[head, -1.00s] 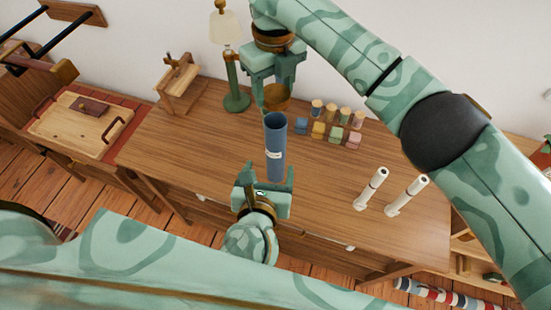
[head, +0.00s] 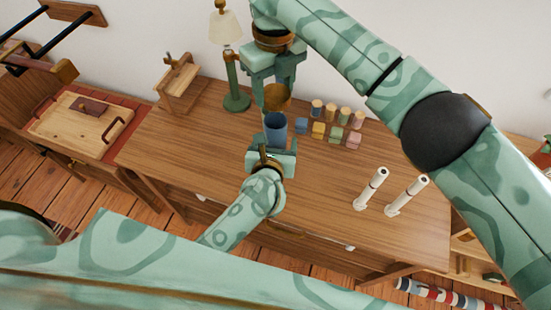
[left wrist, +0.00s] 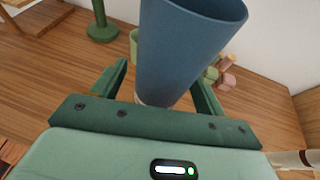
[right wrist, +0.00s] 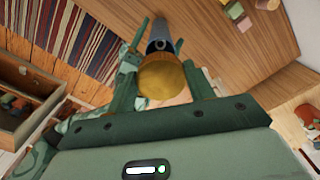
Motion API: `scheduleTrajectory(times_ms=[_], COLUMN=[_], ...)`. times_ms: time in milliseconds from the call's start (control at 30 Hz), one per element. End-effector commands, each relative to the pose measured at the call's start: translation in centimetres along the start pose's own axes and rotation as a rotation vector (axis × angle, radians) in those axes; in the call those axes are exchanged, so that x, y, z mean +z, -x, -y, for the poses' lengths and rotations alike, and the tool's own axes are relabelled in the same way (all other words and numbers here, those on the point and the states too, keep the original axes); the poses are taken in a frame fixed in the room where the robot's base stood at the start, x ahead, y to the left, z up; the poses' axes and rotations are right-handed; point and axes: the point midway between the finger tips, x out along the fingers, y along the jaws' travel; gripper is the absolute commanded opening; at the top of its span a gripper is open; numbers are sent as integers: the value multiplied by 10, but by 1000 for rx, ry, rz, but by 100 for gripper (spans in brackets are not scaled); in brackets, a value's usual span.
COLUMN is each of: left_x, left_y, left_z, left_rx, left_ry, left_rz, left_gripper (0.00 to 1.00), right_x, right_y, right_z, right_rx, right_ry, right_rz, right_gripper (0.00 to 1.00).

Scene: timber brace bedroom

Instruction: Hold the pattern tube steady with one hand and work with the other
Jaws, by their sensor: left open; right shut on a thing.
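The blue pattern tube (head: 275,128) stands upright on the wooden table with its open top facing up; its lower part is hidden behind my left gripper in the head view. My left gripper (head: 273,152) is open, its fingers on either side of the tube. In the left wrist view the tube (left wrist: 188,45) rises between the spread fingers; I cannot tell whether they touch it. My right gripper (head: 279,80) is shut on a gold-brown cap (head: 277,98), held above the tube mouth and apart from it. The cap (right wrist: 163,78) also shows in the right wrist view.
Several small coloured blocks and corked jars (head: 330,120) stand right of the tube. Two white upright pieces (head: 372,188) stand at the right of the table (head: 200,150). A green lamp (head: 233,80) and a wooden stand (head: 178,80) are at the back left.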

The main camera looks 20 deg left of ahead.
Motion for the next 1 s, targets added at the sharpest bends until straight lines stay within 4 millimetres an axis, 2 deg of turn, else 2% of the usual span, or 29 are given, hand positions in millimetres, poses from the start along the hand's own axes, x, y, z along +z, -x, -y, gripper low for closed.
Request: scheduleTrajectory(times_ms=[267,300,533,667,900,1000], left_x=[0,0,0,0,0,0], left_y=[-2,-2,-1,-1,-1,-1], left_z=[0,0,0,0,0,0], left_rx=[0,0,0,0,0,0], left_ry=[1,1,0,0,0,0], left_rz=[0,0,0,0,0,0], left_gripper=[73,70,6,6,6,6], right_x=[0,0,0,0,1,1], right_y=[0,0,0,-6,-40,-48], right_z=[0,0,0,0,-1,-1], right_rx=[0,0,0,1,2,0], right_ry=[0,0,0,0,-1,-1], right_rz=[0,0,0,-2,-3,-2], right_gripper=[32,32,32,32,32,32])
